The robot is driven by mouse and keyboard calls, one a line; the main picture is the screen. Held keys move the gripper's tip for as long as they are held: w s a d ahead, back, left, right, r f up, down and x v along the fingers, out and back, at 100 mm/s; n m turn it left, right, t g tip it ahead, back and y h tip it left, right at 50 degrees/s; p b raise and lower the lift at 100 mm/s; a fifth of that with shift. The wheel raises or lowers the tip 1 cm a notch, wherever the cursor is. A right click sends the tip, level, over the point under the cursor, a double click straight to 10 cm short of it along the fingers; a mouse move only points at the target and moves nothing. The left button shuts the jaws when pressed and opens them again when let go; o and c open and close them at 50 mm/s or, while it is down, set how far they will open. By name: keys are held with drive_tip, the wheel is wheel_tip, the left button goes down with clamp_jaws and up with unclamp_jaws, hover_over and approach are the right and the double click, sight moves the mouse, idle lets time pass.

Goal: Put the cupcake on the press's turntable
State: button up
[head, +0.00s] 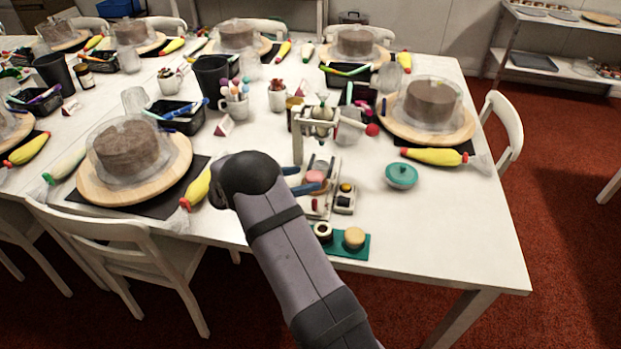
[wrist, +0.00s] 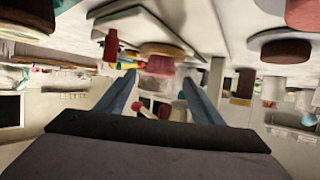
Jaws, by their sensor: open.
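The press (head: 300,128) is a pale frame with a red knob (head: 372,130), standing near the table's front right. A pink-topped cupcake (head: 316,177) sits low in front of the frame; what it rests on is partly hidden, so I cannot tell whether it is on the turntable. In the wrist view, which looks upside down, the cupcake (wrist: 160,66) shows its pink top and tan lower part just past my fingertips. My gripper (head: 297,179) is open, its two blue fingers pointing at the cupcake. In the wrist view my gripper (wrist: 159,77) has the fingers on either side, apart from it.
A small box with a yellow button (head: 345,189) is right of the cupcake. A green mat (head: 340,251) with a dark ring and tan disc lies in front. The front right of the table is clear.

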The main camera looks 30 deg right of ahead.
drive_tip(key=w+v, duration=0.1)
drive_tip(key=v, duration=0.6)
drive_tip(key=shift+s, duration=0.5)
